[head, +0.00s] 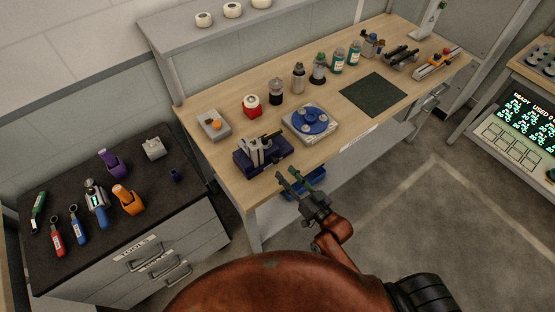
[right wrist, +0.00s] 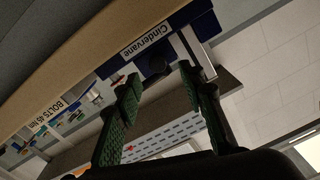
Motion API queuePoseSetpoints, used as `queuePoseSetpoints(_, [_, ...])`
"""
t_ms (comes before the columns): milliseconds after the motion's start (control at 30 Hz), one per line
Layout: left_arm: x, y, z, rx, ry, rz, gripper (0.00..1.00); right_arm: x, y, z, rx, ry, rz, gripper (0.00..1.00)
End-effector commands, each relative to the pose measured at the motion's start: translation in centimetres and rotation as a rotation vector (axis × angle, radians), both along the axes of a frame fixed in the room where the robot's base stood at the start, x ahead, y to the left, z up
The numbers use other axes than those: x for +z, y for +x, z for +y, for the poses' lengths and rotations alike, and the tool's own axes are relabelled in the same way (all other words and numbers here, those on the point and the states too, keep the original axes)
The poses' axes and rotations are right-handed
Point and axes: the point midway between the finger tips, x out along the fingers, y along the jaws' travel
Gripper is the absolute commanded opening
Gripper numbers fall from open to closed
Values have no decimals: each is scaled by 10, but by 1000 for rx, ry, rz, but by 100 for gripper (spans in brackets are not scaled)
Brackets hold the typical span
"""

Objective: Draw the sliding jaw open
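A vise with a dark blue base (head: 264,160) sits at the near left edge of the workbench, with pale metal jaws (head: 255,149) on top. Which jaw slides, and how wide the gap is, I cannot tell. My right gripper (head: 287,177) is open and empty, apart from the vise, just off the bench's front edge. My left gripper is not in view.
A blue bin (head: 305,183) sits below. A dark tool cabinet (head: 70,255) stands left.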

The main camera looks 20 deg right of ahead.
Motion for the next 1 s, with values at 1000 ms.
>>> queuePoseSetpoints(1000, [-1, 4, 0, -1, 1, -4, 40, -2, 60, 14, -19, -2, 2, 23])
